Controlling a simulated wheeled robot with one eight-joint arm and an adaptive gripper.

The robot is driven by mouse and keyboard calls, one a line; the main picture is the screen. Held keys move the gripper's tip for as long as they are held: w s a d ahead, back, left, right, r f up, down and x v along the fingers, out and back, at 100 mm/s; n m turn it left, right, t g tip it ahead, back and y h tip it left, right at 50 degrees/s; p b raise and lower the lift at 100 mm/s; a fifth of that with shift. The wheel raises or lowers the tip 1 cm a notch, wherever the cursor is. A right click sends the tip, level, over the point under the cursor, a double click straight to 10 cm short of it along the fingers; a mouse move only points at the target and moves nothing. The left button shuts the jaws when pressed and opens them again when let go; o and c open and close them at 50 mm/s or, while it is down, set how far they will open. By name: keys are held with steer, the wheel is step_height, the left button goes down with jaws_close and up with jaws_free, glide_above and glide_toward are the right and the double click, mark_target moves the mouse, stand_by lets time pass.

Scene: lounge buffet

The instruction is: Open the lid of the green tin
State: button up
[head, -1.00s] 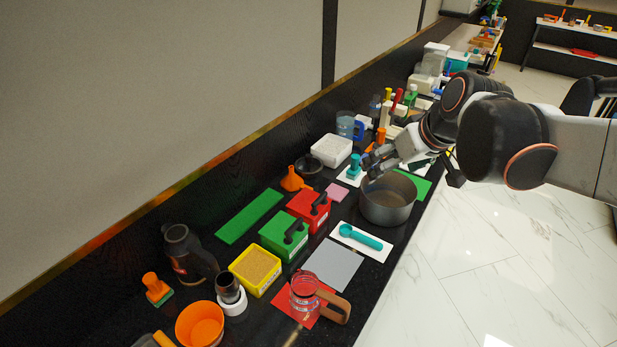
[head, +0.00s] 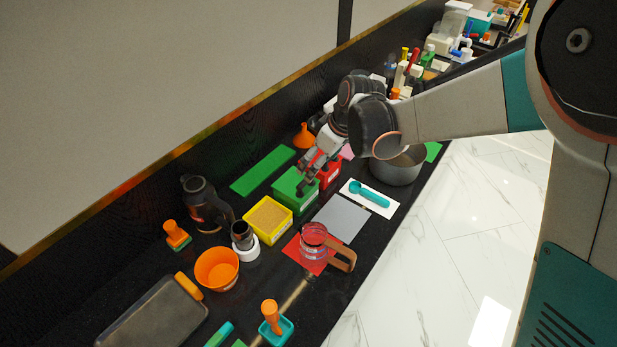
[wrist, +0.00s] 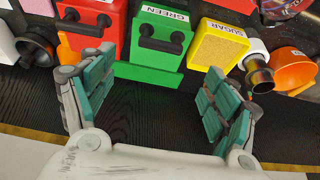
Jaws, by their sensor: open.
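The green tin (head: 287,188) stands on the black counter between the red tin and the yellow tin, with its lid shut. In the wrist view the green tin (wrist: 150,70) shows its GREEN label and the black handle (wrist: 161,38) on its lid. My gripper (head: 308,184) is over the green tin in the head view and hides part of it. In the wrist view my gripper (wrist: 160,75) is open, its two fingers wide apart with nothing between them. The handle lies beyond the fingertips, and I see no contact.
The red tin (wrist: 92,18) and the open yellow SUGAR tin (wrist: 216,47) stand close on either side. A pot (head: 397,170), a teal scoop (head: 370,194), a grey mat (head: 341,218) and a glass jug (head: 313,240) are nearby. A green mat (head: 262,171) lies behind.

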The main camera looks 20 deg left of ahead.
steer(key=b+x, duration=0.2)
steer(key=x, duration=0.7)
steer(key=c, duration=1.5)
steer(key=shift+w+a+r+h+p, duration=0.2)
steer(key=shift+a+r+h+p, duration=0.3)
steer(key=shift+r, duration=0.25)
steer(key=a+r+h+p, duration=0.1)
steer(key=w+a+r+g+h, duration=0.1)
steer(key=h, duration=0.1)
steer(key=shift+a+r+g+p, duration=0.2)
steer(key=shift+a+g+p, duration=0.1)
steer(key=shift+p, duration=0.1)
steer(key=shift+w+a+r+g+h+p, duration=0.2)
steer(key=shift+w+a+h, duration=0.45)
steer(key=shift+a, duration=1.2)
steer(key=shift+w+a+f+g+h+p, duration=0.3)
steer(key=shift+w+a, duration=0.6)
steer(key=shift+a, duration=1)
steer(key=shift+w+a+r+g+h+p, duration=0.15)
steer(key=shift+w+a+h+p, duration=0.5)
steer(key=shift+a, duration=1.2)
steer(key=shift+w, duration=0.15)
